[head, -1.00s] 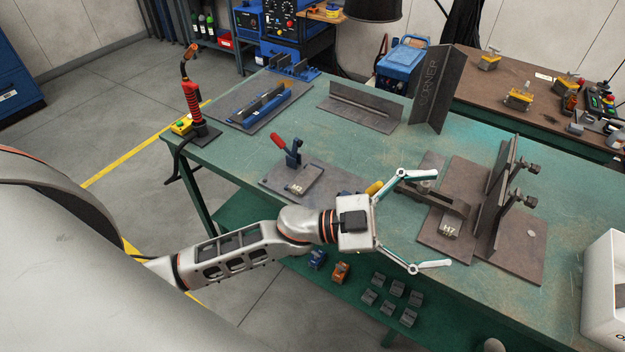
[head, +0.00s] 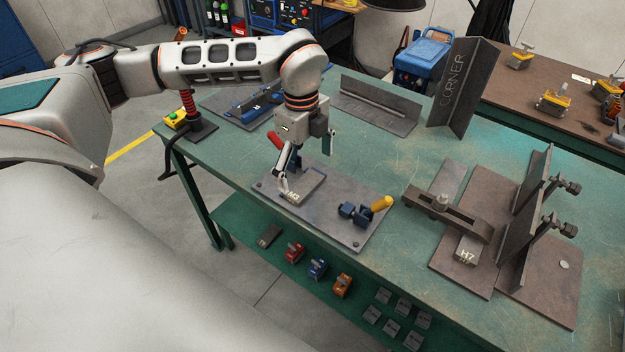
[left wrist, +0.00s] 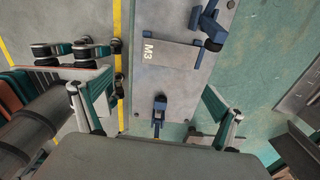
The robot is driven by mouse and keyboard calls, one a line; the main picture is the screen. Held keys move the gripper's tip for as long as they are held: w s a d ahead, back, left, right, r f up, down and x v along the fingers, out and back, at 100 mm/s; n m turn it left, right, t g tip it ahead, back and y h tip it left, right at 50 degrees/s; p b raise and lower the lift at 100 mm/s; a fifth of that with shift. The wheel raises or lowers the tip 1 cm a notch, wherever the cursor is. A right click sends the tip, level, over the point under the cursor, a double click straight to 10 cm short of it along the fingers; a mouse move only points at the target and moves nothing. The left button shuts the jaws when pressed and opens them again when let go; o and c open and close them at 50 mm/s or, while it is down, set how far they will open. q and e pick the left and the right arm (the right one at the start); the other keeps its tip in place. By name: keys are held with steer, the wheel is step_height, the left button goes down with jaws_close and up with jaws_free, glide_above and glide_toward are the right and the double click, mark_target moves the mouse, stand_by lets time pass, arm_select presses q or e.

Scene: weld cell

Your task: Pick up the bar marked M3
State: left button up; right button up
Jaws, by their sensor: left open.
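The bar marked M3 (head: 305,187) is a small flat grey bar lying on a grey fixture plate (head: 337,221) on the green table. Its M3 label faces the front edge. My left gripper (head: 306,166) is open and empty, pointing down over the plate close to the bar; one finger overlaps the bar in the head view. In the left wrist view the bar (left wrist: 178,54) lies flat ahead of the spread fingers (left wrist: 155,108), its label at the left end. I cannot tell the exact height above it. My right gripper is not seen.
A red-handled clamp (head: 273,140) stands behind the bar. A blue clamp with a yellow handle (head: 361,211) is on the plate's right. A bar marked H7 (head: 467,248) sits in the right fixture. A CORNER angle plate (head: 463,88) stands behind. Small clamps and blocks lie on the lower shelf.

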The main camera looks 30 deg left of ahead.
mark_target(305, 185)
arm_select(q)
steer(key=shift+w+a+r+n+y, duration=0.1)
steer(key=shift+w+a+n+y, duration=0.2)
steer(key=shift+w+a, duration=0.3)
steer(key=shift+s+a+f, duration=0.1)
steer(key=shift+a+f, duration=0.1)
steer(key=shift+a, duration=0.05)
steer(key=shift+s+f, duration=0.1)
steer(key=shift+f, duration=0.7)
steer(key=shift+w+a+f, duration=0.1)
steer(key=shift+w+f, duration=0.15)
steer(key=shift+f, duration=1.1)
steer(key=shift+w+f, duration=0.2)
steer(key=shift+f, duration=1.1)
steer(key=c, duration=1.1)
